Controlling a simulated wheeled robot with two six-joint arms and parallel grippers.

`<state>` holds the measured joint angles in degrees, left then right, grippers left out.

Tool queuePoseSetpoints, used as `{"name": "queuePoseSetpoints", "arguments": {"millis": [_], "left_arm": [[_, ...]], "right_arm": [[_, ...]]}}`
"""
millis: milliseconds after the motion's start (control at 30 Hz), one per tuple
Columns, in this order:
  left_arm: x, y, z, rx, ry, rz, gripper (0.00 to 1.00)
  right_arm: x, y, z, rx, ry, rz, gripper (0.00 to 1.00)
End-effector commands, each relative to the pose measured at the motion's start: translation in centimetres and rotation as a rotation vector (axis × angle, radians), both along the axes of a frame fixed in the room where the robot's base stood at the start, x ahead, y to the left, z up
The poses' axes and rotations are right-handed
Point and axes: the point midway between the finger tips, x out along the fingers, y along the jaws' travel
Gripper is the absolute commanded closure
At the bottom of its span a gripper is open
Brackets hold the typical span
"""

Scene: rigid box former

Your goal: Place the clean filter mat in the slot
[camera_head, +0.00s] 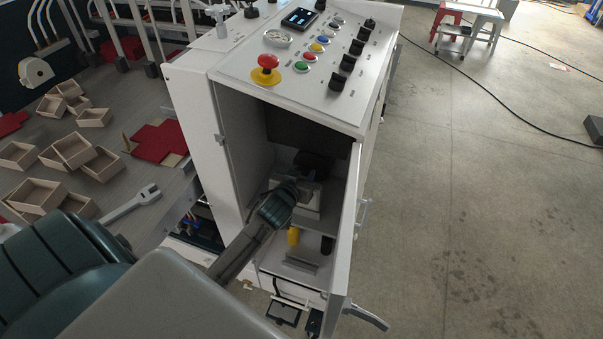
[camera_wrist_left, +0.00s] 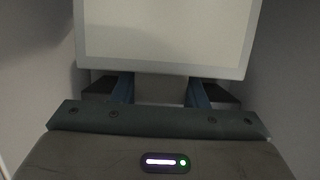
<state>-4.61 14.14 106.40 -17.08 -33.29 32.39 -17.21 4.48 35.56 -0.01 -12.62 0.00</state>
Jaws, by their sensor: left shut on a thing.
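The filter mat (camera_wrist_left: 168,35) is a pale flat panel with a light grey frame, filling the upper part of the left wrist view. My left gripper (camera_wrist_left: 160,90) is shut on a grey tab at the mat's near edge, with one blue finger on each side. In the head view my left arm reaches through the open front of the white cabinet, and the gripper (camera_head: 306,183) is inside it. A pale block-like shape shows beside the gripper there; I cannot tell whether it is the mat. The slot cannot be made out. My right gripper is not in view.
The cabinet (camera_head: 190,110) has a control panel (camera_head: 300,55) with a red emergency button on top. Its door (camera_head: 347,225) stands open at the right of the opening. A yellow part (camera_head: 293,236) is low inside. Small wooden boxes (camera_head: 70,150) lie at left. The floor at right is mostly clear.

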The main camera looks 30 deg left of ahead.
Motion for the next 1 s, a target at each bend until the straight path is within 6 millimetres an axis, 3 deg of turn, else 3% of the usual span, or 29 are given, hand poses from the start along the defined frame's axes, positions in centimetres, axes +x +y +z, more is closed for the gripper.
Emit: {"name": "queuePoseSetpoints", "arguments": {"millis": [33, 133, 533, 1000], "left_arm": [[0.0, 0.0, -0.2, 0.000, 0.000, 0.000, 0.59], [0.0, 0.0, -0.1, 0.000, 0.000, 0.000, 0.39], [-0.4, -0.1, 0.2, 0.001, 0.001, 0.000, 0.39], [-8.7, -2.1, 2.6, 0.001, 0.000, 0.000, 0.39]], "right_arm": [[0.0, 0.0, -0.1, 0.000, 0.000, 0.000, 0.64], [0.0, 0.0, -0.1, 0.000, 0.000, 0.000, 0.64], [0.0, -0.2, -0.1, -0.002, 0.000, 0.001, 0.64], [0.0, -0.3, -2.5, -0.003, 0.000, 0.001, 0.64]]}}
